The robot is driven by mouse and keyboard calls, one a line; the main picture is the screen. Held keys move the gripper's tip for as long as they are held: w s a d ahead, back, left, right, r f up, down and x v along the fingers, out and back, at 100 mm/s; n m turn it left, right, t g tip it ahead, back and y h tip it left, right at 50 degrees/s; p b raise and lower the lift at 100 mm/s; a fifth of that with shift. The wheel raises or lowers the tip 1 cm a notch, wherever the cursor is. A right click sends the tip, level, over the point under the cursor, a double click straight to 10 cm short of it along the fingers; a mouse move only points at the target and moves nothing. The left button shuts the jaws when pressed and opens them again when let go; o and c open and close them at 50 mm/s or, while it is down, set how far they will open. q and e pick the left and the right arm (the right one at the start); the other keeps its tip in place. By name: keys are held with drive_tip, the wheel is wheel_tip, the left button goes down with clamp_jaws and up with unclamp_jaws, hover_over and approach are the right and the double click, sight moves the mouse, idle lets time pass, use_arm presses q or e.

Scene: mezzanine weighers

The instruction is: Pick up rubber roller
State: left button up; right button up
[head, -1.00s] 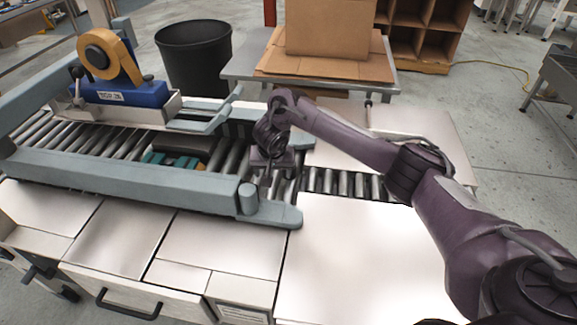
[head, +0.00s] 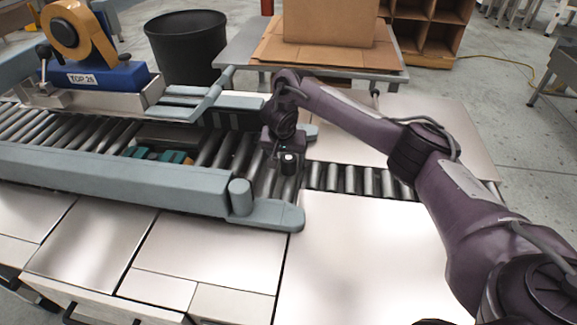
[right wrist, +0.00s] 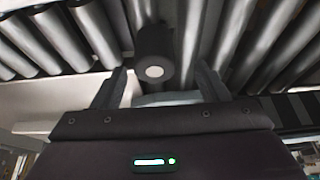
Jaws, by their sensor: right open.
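The rubber roller, a short dark cylinder with a pale round end, shows in the right wrist view (right wrist: 155,55) between the two fingers of my right gripper (right wrist: 160,72). In the head view the roller (head: 288,164) is a small dark piece at the conveyor, just below my right gripper (head: 281,148), which partly hides it. My right gripper is open, with a gap showing between each finger and the roller. My left gripper is not in view.
The conveyor's metal rollers (head: 350,180) run under the gripper. A pale blue rail (head: 110,182) lies along the near side. A tape machine (head: 85,75) stands at the left. A cardboard box (head: 328,22) is on the back table. The white front top (head: 360,255) is clear.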

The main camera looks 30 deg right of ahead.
sight(289, 157)
drive_tip(key=x, duration=0.2)
drive_tip(key=b+x, duration=0.1)
drive_tip(key=x, duration=0.1)
drive_tip(key=shift+s+d, duration=0.25)
drive_tip(key=shift+w+d+f, duration=0.1)
drive_tip(key=shift+w+f, duration=0.1)
drive_tip(key=shift+f, duration=0.15)
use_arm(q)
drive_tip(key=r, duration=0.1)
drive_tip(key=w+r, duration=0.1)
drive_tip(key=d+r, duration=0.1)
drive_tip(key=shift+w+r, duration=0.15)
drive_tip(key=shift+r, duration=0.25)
use_arm(e)
drive_tip(key=c, duration=1.1)
